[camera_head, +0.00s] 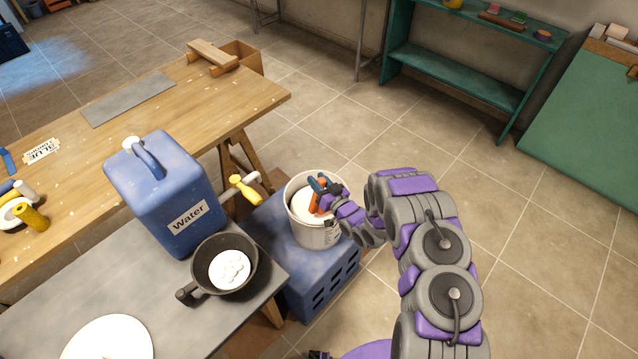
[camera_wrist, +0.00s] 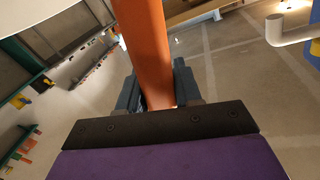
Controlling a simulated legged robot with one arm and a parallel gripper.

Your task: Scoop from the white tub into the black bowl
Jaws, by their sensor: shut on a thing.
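The white tub (camera_head: 313,234) stands on a blue crate and holds white material. My gripper (camera_head: 323,190) is at the tub's mouth, shut on an orange handle (camera_head: 315,203). The orange handle also fills the middle of the wrist view (camera_wrist: 152,50), between my dark fingers (camera_wrist: 155,88). The far end of the held tool is hidden, so I cannot tell whether it carries anything. The black bowl (camera_head: 207,258) sits on the grey bench to the left of the tub, with a white heap (camera_head: 230,268) inside.
A blue water canister (camera_head: 168,190) stands behind the black bowl. A yellow-handled tool (camera_head: 245,189) lies between canister and tub. The blue crate (camera_head: 318,288) bears the tub. A white disc (camera_head: 108,340) lies at the front left. Open floor lies right of my arm.

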